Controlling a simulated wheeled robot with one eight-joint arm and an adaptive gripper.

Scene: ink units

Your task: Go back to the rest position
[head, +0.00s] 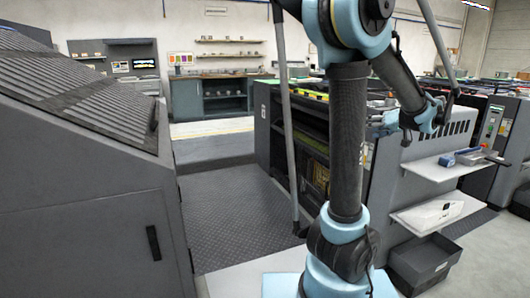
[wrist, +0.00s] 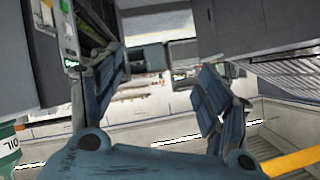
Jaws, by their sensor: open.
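My gripper (wrist: 168,88) is open in the wrist view, its two dark blue-grey fingers spread wide with nothing between them. In the head view my light-blue and black arm rises in front of me, bends over at the top and comes down to the right. Its end (head: 382,124) hangs in front of the grey machine with shelves, partly hidden behind the arm and too small to make out the fingers.
A grey slatted machine (head: 80,190) stands close on the left. A grey machine (head: 390,190) with side shelves (head: 440,215) stands on the right, a dark bin (head: 425,264) below. Patterned floor (head: 235,215) between them is clear. A workbench (head: 215,98) stands behind.

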